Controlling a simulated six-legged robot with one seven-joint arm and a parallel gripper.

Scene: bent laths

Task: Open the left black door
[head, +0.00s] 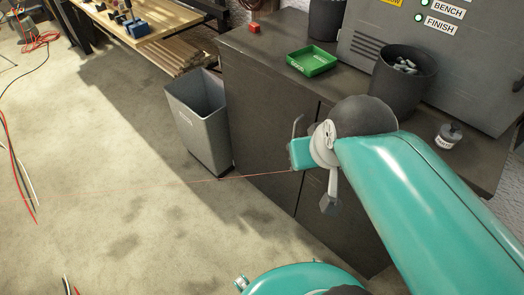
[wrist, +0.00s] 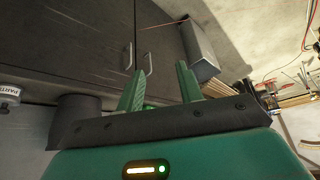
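The left black door (head: 262,140) is the left front panel of a dark cabinet and looks shut, with a narrow seam beside the right door. In the wrist view the left door (wrist: 165,30) lies on the right, beside the grey bin. Its upright metal handle (wrist: 148,63) shows near the seam, with the right door's handle (wrist: 128,57) just left of it. My gripper (wrist: 160,70) is open and empty, its green fingers apart. The left door's handle appears between the fingertips, nearer the left one; contact is not visible. In the head view my arm hides much of the right door.
A grey bin (head: 200,120) stands on the floor at the cabinet's left side. The cabinet top holds a green tray (head: 312,61), a red block (head: 254,28), a dark pot (head: 403,80) and a small jar (head: 448,136). The floor before the left door is clear.

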